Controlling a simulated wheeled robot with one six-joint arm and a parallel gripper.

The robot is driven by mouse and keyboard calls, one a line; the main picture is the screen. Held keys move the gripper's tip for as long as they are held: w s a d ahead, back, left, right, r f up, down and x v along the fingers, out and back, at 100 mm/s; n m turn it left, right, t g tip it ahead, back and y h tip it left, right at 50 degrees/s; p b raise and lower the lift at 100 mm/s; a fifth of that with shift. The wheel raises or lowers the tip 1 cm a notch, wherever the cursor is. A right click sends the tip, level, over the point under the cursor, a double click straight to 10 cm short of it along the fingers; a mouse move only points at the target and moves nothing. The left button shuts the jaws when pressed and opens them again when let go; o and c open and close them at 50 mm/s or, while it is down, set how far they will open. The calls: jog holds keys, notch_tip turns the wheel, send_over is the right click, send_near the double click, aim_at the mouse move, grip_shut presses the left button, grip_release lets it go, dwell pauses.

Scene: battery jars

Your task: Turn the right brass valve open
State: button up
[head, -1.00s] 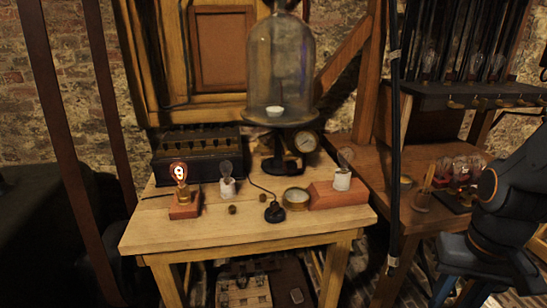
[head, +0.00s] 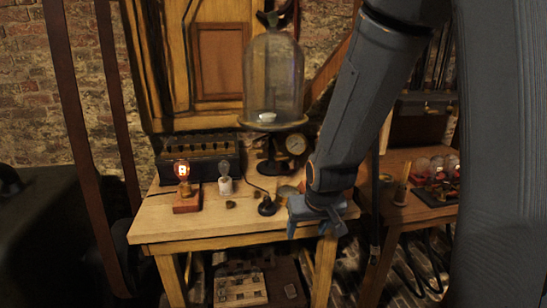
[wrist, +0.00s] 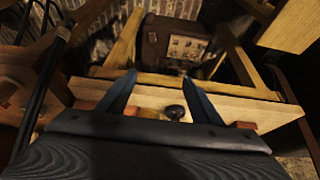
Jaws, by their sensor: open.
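I cannot make out the right brass valve for certain in either current view. A dark shelf (head: 428,106) at the right shows only in part, because my arm covers most of it, and no brass fitting on it is clear. My gripper (head: 316,232) is open and empty, in front of the right end of the wooden table (head: 190,224) in the head view. In the wrist view its two fingers (wrist: 159,80) are spread apart over the table, with nothing held between them.
A glass bell jar (head: 273,75) stands on a dark stand beside a round gauge (head: 296,144). A lit bulb on a red block (head: 187,205), a white-based bulb (head: 225,185) and a black bulb-shaped piece (head: 267,207) stand on the table. Small jars (head: 437,168) stand on the right bench.

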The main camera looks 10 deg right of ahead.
jog(key=w+r+t, duration=0.1)
jog(key=w+t, duration=0.4)
jog(key=w, duration=1)
jog(key=t+p, duration=0.2)
jog(key=t, duration=0.6)
send_near(282, 158)
jog(key=w, duration=0.4)
jog(key=w+p, duration=0.2)
jog(key=w, duration=0.5)
jog(key=c, duration=1.1)
